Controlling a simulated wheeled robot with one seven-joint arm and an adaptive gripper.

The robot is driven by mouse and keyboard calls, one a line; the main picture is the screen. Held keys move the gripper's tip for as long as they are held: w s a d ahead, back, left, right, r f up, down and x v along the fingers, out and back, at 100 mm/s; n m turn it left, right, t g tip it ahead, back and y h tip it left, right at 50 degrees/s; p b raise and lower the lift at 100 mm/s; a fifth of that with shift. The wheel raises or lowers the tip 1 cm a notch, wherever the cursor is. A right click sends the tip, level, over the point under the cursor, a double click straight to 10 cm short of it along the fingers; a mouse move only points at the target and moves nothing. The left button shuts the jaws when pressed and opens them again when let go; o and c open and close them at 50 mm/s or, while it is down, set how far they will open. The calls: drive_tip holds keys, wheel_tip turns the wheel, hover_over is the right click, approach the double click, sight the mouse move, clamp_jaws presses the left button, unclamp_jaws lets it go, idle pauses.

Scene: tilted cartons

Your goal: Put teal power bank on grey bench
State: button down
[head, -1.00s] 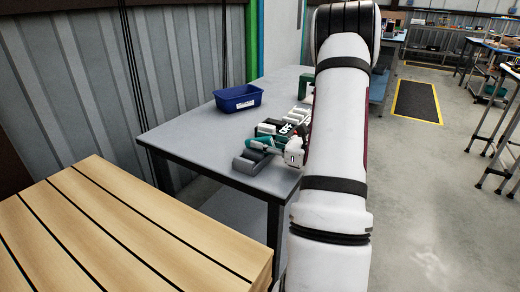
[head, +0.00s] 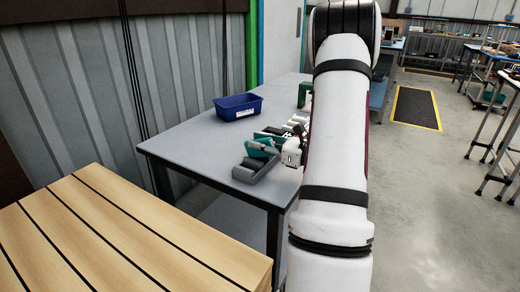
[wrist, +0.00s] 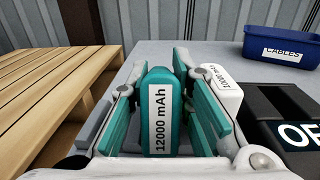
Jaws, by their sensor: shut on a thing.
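The teal power bank (wrist: 158,112), labelled "12000 mAh", stands between the two fingers of my gripper (wrist: 165,118) in the wrist view. My gripper is shut on it; the finger pads are also teal. In the head view my gripper (head: 268,147) is over the near right part of the grey bench (head: 190,128), above a dark grey block-like holder (head: 253,170). The power bank's lower end is hidden in the wrist view, so I cannot tell whether it is clear of what lies below.
A white power bank (wrist: 226,86) is just right of my fingers. A black item with white lettering (wrist: 288,112) lies further right. A blue bin (head: 238,107) labelled "CABLES" stands at the back. The bench's left part is clear. A slatted wooden surface (head: 120,235) is nearer.

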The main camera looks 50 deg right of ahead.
sight(260, 139)
wheel_tip(260, 139, up, 8)
drive_tip(key=shift+f+p, duration=0.25)
drive_tip(key=shift+p, duration=0.65)
drive_tip(key=w+a+f+n+g+y, duration=0.1)
drive_tip(key=w+a+f+n+y, duration=0.2)
drive_tip(key=a, duration=0.5)
drive_tip(key=w+a+f+n+g+y, duration=0.1)
drive_tip(key=w+a+f+g+y, duration=0.2)
drive_tip(key=a, duration=0.6)
drive_tip(key=s+a+f+n+g+y, duration=0.1)
drive_tip(key=a+f+n+g+y, duration=0.15)
drive_tip(key=a, duration=0.65)
drive_tip(key=s+a+f+n+g+y, duration=0.1)
drive_tip(key=s+a+f+n+y, duration=0.15)
drive_tip(key=a, duration=0.75)
wheel_tip(260, 139, up, 12)
drive_tip(key=p, duration=1.9)
drive_tip(key=shift+w+m+p, duration=0.3)
drive_tip(key=shift+w+p, duration=0.1)
